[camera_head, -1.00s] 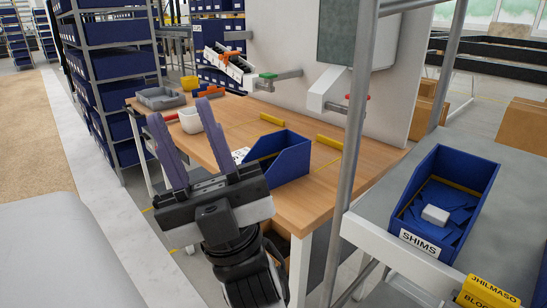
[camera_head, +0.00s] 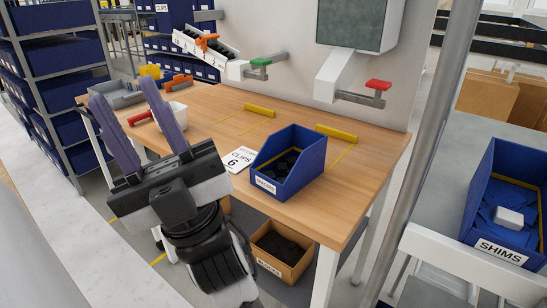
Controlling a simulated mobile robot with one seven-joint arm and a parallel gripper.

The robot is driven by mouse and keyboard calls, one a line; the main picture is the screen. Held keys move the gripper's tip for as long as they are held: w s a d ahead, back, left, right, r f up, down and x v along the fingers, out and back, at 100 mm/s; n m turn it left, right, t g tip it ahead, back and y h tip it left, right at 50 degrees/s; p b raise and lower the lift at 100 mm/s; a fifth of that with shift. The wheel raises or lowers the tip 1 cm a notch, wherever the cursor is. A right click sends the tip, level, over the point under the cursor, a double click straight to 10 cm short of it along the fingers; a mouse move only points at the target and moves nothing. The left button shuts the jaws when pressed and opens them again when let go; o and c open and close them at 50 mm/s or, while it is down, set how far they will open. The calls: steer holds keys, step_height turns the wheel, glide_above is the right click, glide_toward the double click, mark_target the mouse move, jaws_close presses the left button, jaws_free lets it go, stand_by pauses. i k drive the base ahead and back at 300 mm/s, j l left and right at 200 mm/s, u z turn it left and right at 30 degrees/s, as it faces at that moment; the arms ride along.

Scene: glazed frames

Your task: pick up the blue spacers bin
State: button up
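A blue open-front bin (camera_head: 301,176) stands on the wooden workbench (camera_head: 213,104), near its front right part. It holds several dark round pieces. Its small white front label is too small to read for sure. My gripper (camera_head: 124,93) is in front of the bench, left of this bin and apart from it. Its two purple fingers point up and stand wide apart with nothing between them. A second blue bin (camera_head: 475,221), labelled SHIMS, stands on the grey shelf at the right and holds blue pieces and a white block.
A CLIPS card (camera_head: 238,159) with a 6 lies left of the bin. Yellow strips (camera_head: 336,133) lie behind it. A grey post (camera_head: 433,120) rises between bench and right shelf. A brown bin (camera_head: 279,252) of dark pieces sits below. A white cup (camera_head: 173,115) stands farther left.

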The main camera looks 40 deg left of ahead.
mark_target(292, 157)
steer(key=j, duration=0.9)
steer(key=k+j, duration=0.1)
steer(key=j, duration=0.8)
